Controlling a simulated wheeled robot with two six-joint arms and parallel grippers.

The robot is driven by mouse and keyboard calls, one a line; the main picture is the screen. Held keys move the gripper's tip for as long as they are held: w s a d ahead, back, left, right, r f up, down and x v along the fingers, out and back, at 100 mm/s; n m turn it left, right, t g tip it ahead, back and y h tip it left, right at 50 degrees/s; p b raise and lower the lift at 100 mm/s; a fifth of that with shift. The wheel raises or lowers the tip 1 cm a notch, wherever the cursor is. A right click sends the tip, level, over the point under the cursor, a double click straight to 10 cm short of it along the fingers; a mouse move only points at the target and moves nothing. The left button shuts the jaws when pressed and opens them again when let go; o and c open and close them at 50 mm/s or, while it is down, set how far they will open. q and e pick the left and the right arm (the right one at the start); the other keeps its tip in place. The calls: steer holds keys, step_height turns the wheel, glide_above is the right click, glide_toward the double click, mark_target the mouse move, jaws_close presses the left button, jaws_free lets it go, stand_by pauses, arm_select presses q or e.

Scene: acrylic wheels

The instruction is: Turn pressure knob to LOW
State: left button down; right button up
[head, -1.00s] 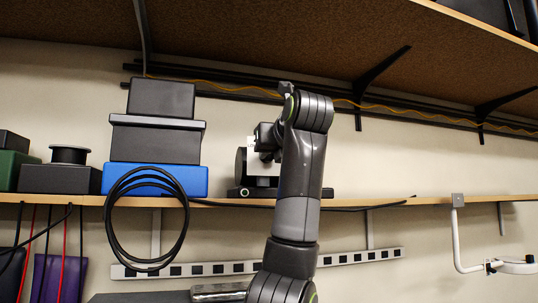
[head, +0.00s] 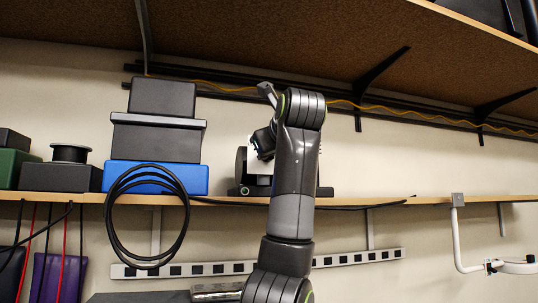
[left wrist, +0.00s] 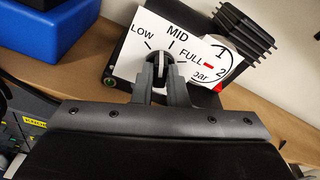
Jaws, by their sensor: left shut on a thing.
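The pressure knob (left wrist: 160,66) is a dark knob with a white mark on a white plate (left wrist: 128,50) printed LOW, MID and FULL. The plate looks tilted in the left wrist view. The knob's mark points up in that view, seemingly between LOW and MID; its exact setting is hard to tell. My left gripper (left wrist: 161,76) is shut on the knob, one finger on each side. In the head view the left gripper (head: 262,142) is at the device (head: 241,168) on the shelf, and my arm hides much of it. My right gripper is not in view.
A dial (left wrist: 222,70) marked 1, 2 and bar, and a ribbed black part (left wrist: 243,28), sit right of the knob. A blue box (head: 195,179) with dark boxes on it stands left on the wooden shelf (head: 430,201). A black cable coil (head: 113,225) hangs from the shelf edge.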

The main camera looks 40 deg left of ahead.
arm_select(q)
steer(key=shift+n+t+b, duration=0.5)
steer(key=shift+n+b, duration=0.3)
steer(key=shift+n, duration=1.3)
steer(key=shift+s, duration=0.1)
steer(key=shift+f+n+b, duration=0.15)
steer(key=shift+n+b, duration=0.45)
steer(key=shift+n, duration=0.5)
steer(key=c, duration=1.3)
jaws_free()
